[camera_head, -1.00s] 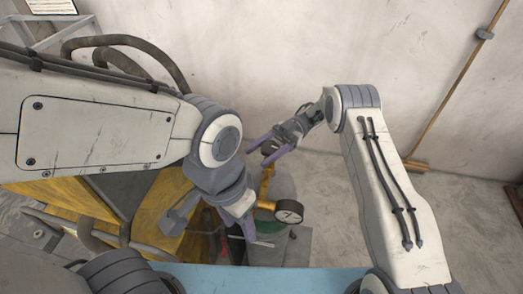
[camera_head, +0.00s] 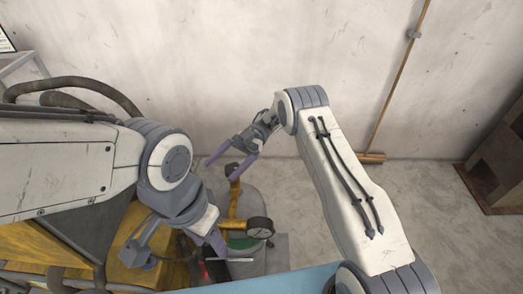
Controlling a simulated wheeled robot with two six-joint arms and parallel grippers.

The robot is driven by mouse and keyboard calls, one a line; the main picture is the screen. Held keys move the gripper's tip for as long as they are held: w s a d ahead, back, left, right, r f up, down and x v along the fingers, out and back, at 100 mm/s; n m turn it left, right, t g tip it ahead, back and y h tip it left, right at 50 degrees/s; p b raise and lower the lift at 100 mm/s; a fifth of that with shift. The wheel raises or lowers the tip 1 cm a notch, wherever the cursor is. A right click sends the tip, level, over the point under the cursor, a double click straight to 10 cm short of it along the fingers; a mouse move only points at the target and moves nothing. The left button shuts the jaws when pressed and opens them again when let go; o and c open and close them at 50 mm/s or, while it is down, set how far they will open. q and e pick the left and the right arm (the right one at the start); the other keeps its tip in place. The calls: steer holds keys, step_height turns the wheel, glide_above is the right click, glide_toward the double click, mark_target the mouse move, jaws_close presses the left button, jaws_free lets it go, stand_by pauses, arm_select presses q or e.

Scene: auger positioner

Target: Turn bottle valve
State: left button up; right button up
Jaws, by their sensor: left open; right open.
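A grey gas bottle (camera_head: 258,203) stands on the floor below my arms, with a yellow valve pipe (camera_head: 234,205) on top. My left gripper (camera_head: 182,248) is open and lower, left of the gauge. One finger is near the pipe's lower end and partly hides it.
A blue surface (camera_head: 285,279) lies at the bottom edge. A broom (camera_head: 372,157) leans on the back wall, and a brown metal box (camera_head: 495,165) stands right. Floor between is clear.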

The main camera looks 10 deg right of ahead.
steer(key=s+d+r+p, duration=0.1)
steer(key=s+d+r, duration=0.4)
steer(key=d, duration=0.5)
steer(key=shift+s+r+p, duration=0.35)
steer(key=shift+r+p, duration=0.05)
steer(key=shift+r, duration=0.35)
